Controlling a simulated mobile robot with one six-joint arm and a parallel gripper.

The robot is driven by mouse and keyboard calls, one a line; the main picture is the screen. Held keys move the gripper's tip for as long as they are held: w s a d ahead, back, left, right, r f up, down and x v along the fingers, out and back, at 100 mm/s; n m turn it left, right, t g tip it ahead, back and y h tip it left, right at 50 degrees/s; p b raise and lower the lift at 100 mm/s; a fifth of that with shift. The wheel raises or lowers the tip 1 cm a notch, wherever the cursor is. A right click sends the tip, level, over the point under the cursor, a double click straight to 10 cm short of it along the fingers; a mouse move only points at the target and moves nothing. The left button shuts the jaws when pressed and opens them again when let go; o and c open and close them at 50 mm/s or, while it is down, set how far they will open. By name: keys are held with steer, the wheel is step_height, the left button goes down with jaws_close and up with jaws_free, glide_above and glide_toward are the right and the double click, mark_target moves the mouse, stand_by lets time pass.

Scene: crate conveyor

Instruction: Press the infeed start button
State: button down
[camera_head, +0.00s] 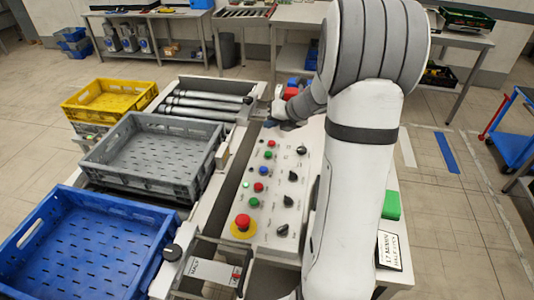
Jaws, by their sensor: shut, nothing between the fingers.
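A light grey control panel (272,208) carries several small buttons and black knobs. Green buttons (254,202) and red buttons (258,187) sit in a column on its left side, with a blue button (263,170) among them. The labels are too small to read, so I cannot tell which one is the infeed start button. A large red mushroom button (242,221) on a yellow base is at the near end. My gripper (271,123) is shut and empty at the panel's far end, beyond the buttons. Its fingertips are small and partly hard to make out.
Blue (70,262), grey (204,150) and yellow (78,111) crates stand in a row at left. Conveyor rollers (205,104) lie beyond the grey crate. A green block (392,205) and a small sign (390,250) are right of my arm. My arm hides the panel's right side.

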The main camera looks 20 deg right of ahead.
mark_target(271, 155)
step_height(271, 155, down, 9)
steer(key=b, duration=0.8)
steer(key=shift+r, duration=0.2)
steer(key=shift+f, duration=0.15)
stand_by(1.4)
steer(key=shift+s+f, duration=0.1)
steer(key=shift+f, duration=0.2)
